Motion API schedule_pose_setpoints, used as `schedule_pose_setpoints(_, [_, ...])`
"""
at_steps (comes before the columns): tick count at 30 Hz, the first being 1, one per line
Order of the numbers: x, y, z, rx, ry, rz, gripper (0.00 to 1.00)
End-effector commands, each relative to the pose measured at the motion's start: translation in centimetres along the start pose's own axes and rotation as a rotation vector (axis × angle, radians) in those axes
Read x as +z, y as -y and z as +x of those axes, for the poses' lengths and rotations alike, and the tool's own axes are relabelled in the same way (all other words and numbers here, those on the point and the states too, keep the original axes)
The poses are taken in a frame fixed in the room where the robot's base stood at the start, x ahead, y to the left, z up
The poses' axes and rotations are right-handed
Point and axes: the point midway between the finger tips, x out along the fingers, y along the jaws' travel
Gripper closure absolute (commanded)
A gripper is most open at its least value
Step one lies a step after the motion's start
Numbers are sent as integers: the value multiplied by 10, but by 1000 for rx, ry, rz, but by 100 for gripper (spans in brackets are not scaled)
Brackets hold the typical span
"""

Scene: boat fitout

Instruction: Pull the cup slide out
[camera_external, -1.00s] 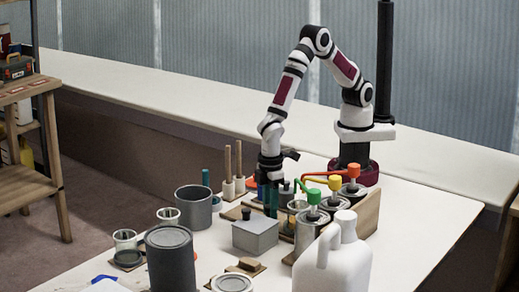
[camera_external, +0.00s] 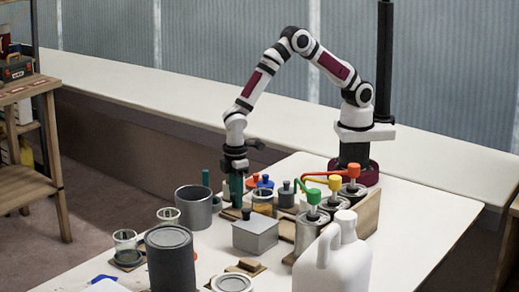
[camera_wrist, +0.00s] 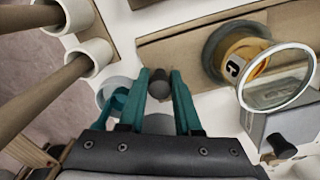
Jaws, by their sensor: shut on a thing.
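The cup slide (camera_wrist: 190,48) is a flat wooden strip in the wrist view, with a dark round knob (camera_wrist: 158,84) near its left end. My gripper (camera_wrist: 160,80), with teal fingers, is shut on the knob; the fingertips stand on either side of it. A clear glass cup (camera_wrist: 282,88) with an amber band stands on the slide, to the right of my gripper. In the external view the cup (camera_external: 263,204) stands to the left of the pump cans, clear of their spouts. My gripper (camera_external: 237,195) points down just left of it and hides the knob there.
A grey lidded box (camera_external: 255,237) stands just in front of the cup. A grey pot (camera_external: 193,208) is to the left of my gripper. Pump cans with green (camera_external: 313,197), yellow and orange heads stand right. Wooden rods (camera_wrist: 35,92) in white holders stand close at left.

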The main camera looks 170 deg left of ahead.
Motion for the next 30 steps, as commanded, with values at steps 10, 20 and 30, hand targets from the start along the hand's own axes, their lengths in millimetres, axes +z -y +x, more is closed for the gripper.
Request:
schedule_pose_setpoints(10, [-3,-5,0,-1,-2,-1,100])
schedule_pose_setpoints(20, [-3,-5,0,-1,-1,-1,38])
schedule_pose_setpoints(30, [-3,-6,-24,0,-4,-2,38])
